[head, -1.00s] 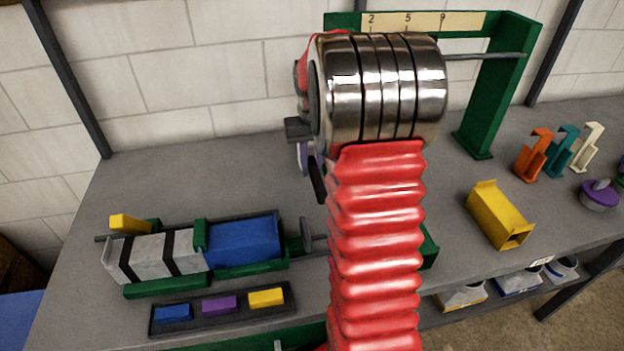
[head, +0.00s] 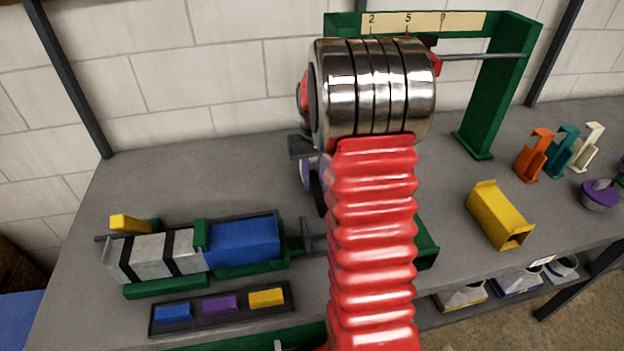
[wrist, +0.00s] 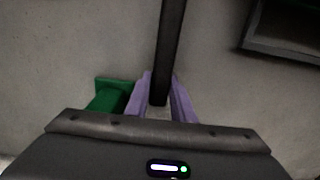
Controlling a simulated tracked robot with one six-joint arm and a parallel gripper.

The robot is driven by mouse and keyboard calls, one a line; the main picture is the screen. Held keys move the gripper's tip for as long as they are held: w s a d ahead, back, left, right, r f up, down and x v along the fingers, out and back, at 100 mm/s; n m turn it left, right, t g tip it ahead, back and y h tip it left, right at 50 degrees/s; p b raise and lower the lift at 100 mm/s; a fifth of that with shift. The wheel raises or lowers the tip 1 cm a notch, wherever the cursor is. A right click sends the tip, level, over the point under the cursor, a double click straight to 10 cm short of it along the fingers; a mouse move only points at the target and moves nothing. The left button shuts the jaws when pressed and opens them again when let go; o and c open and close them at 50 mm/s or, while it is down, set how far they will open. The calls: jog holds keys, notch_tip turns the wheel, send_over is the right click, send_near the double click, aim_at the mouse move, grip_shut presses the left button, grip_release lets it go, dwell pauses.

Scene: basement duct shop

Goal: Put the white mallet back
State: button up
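My gripper (wrist: 158,96) shows in the wrist view as two lilac fingers. They flank the end of a dark bar, which looks like the handle of the white mallet (wrist: 170,50). A small pale patch shows between the fingers; the mallet's head cannot be made out. In the head view my wrist hides most of the gripper; a lilac finger (head: 305,174) and a dark piece show at its left, above the bench. Upright orange (head: 532,155), teal (head: 562,148) and white (head: 587,147) pieces stand in a row at the right.
A green gauge frame (head: 497,95) with a rod stands behind my wrist. A green fixture with a blue block (head: 243,243) and a dark tray (head: 158,326) of coloured blocks are at left. A yellow channel (head: 497,214) lies at right. The bench's back left is clear.

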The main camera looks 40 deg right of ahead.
aim_at(314, 176)
jog(key=o, duration=0.4)
notch_tip(314, 176, up, 12)
jog(key=shift+r, duration=0.1)
dwell(0.6)
dwell(0.5)
